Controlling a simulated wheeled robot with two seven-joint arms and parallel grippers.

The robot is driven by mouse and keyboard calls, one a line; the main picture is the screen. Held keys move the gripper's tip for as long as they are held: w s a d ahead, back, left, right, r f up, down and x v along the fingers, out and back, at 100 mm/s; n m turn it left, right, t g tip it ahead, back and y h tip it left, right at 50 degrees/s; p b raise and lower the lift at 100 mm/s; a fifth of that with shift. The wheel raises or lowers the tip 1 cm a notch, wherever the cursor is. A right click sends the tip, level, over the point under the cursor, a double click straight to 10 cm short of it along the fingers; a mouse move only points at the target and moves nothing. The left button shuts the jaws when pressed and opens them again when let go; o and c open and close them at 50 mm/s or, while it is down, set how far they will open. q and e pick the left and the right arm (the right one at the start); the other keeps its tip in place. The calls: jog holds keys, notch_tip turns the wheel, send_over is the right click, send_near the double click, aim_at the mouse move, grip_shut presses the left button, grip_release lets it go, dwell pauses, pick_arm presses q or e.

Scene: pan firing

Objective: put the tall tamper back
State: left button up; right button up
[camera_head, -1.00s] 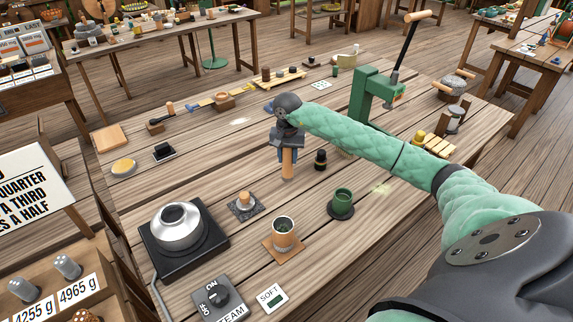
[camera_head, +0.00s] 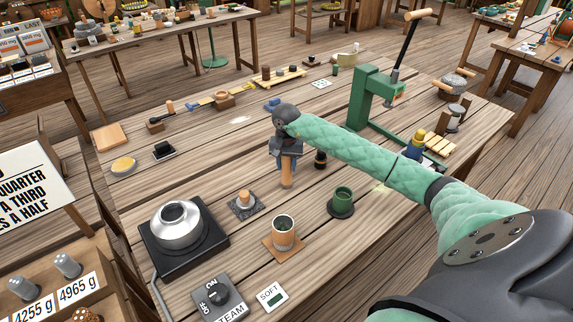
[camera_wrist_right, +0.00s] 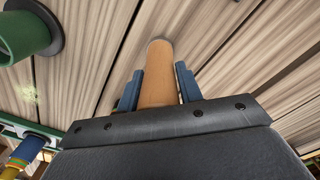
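The tall tamper, a plain light-wood cylinder (camera_head: 287,172), hangs upright from my right gripper (camera_head: 286,160) over the middle of the table. In the right wrist view, the tamper (camera_wrist_right: 158,62) lies between the two blue fingers (camera_wrist_right: 159,88), which close on its sides. Its lower end is free of other objects; whether it touches the tabletop I cannot tell. The gripper hides its upper part. My left gripper is not in view.
A black piece (camera_head: 320,160) stands close right. A green lever press (camera_head: 372,95) stands behind. Bare planks lie left of the gripper.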

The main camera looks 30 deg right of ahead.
jog(key=o, duration=0.4)
jog(key=shift+c, duration=0.2)
jog(key=shift+r, duration=0.55)
jog(key=shift+r+b, duration=0.25)
jog(key=shift+b, duration=0.1)
jog(key=shift+r, duration=0.35)
notch_tip(320, 180, up, 9)
jog(key=b, duration=0.4)
jog(key=shift+f, duration=0.2)
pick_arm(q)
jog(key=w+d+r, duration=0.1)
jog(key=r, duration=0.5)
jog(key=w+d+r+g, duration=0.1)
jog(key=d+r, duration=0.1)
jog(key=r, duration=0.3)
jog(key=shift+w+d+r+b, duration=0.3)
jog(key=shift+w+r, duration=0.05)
pick_arm(e)
jog(key=shift+r, duration=0.7)
